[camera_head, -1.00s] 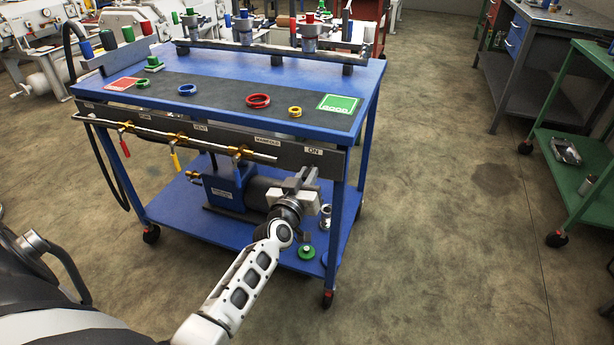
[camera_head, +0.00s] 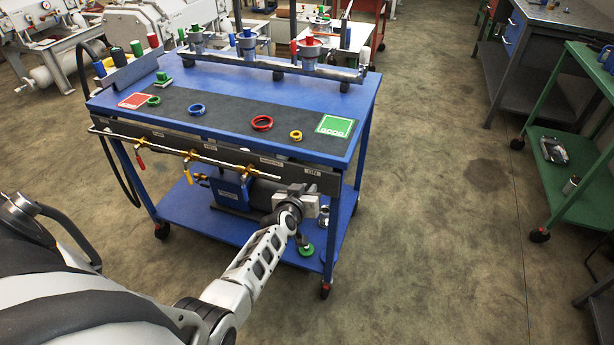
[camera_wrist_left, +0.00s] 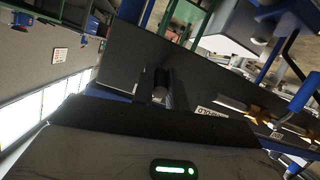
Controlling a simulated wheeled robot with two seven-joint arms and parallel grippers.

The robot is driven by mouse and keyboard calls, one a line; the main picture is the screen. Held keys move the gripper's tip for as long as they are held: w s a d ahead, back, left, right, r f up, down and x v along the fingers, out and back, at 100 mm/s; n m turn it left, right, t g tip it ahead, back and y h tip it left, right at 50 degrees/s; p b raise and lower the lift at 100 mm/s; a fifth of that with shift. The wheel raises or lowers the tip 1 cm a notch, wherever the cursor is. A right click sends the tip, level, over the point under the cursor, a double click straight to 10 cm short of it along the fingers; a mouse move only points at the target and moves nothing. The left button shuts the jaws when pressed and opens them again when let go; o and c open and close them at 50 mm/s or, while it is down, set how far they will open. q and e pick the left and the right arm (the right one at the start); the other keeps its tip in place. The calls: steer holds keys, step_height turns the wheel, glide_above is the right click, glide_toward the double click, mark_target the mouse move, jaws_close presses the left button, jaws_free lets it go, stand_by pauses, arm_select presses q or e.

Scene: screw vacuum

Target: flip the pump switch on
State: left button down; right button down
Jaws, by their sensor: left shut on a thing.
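The pump switch is at the right end of the blue cart's front rail, below a small white label (camera_head: 312,171) that is too small to read. My left gripper (camera_head: 306,197) is at that end of the rail, shut, and it hides most of the switch. In the left wrist view a short dark lever-like piece (camera_wrist_left: 161,82) stands at the gripper's jaws, against a dark panel. Whether the switch is up or down is hidden. The blue pump (camera_head: 232,187) sits on the lower shelf behind my arm. My right gripper is not in view.
The blue cart's top (camera_head: 225,83) carries red, blue, green and yellow rings, a green card (camera_head: 335,126) and a red card (camera_head: 134,101). A green cart (camera_head: 556,190) stands at the right. The floor between the carts is clear.

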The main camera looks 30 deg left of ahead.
arm_select(q)
steer(key=shift+w+a+r+g+p, duration=0.1)
steer(key=shift+r+g+p, duration=0.45)
steer(key=shift+p, duration=0.5)
steer(key=shift+f, duration=0.3)
steer(key=c, duration=1.4)
jaws_free()
